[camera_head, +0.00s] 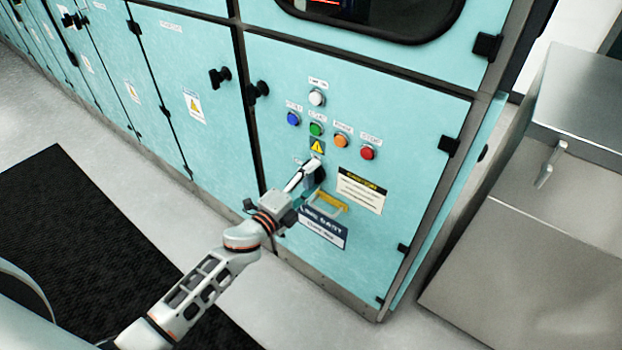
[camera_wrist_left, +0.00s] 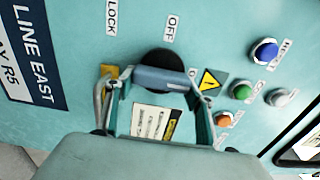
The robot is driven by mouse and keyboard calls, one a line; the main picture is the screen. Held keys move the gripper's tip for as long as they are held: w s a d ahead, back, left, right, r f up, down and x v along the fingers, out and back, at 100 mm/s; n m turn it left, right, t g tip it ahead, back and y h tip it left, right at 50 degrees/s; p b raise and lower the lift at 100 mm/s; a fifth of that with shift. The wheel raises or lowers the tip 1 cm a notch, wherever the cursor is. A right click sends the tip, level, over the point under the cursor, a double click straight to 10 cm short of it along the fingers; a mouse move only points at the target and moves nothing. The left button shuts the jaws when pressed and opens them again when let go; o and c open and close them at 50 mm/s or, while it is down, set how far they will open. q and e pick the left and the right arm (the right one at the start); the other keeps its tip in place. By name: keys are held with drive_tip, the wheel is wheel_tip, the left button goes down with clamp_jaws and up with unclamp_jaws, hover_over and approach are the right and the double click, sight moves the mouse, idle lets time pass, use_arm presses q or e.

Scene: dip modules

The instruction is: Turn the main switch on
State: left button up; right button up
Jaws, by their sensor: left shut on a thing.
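The main switch is a black rotary knob on the turquoise cabinet door, below the yellow warning triangle, and shows in the head view (camera_head: 318,168). In the left wrist view the round black switch (camera_wrist_left: 163,60) sits beside the OFF label (camera_wrist_left: 171,28), with a grey-blue bar across its front. My left gripper (camera_head: 309,184) reaches up to it from the lower left. In the left wrist view its two fingers (camera_wrist_left: 160,82) are on either side of the bar and shut on the switch. The gripper partly hides the switch in the head view. My right gripper is not in view.
Blue (camera_head: 293,118), green (camera_head: 316,129), orange (camera_head: 341,141) and red (camera_head: 367,152) buttons sit above the switch, with a white one (camera_head: 316,98) higher. A brass piece (camera_wrist_left: 108,71) is close beside the left finger. A metal cabinet (camera_head: 530,240) stands at right.

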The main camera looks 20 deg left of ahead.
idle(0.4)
use_arm(q)
drive_tip(key=o, duration=1.1)
drive_tip(key=shift+s, duration=0.15)
drive_tip(key=v, duration=1.1)
drive_tip(key=shift+s+a, duration=0.15)
drive_tip(key=shift+s, duration=0.2)
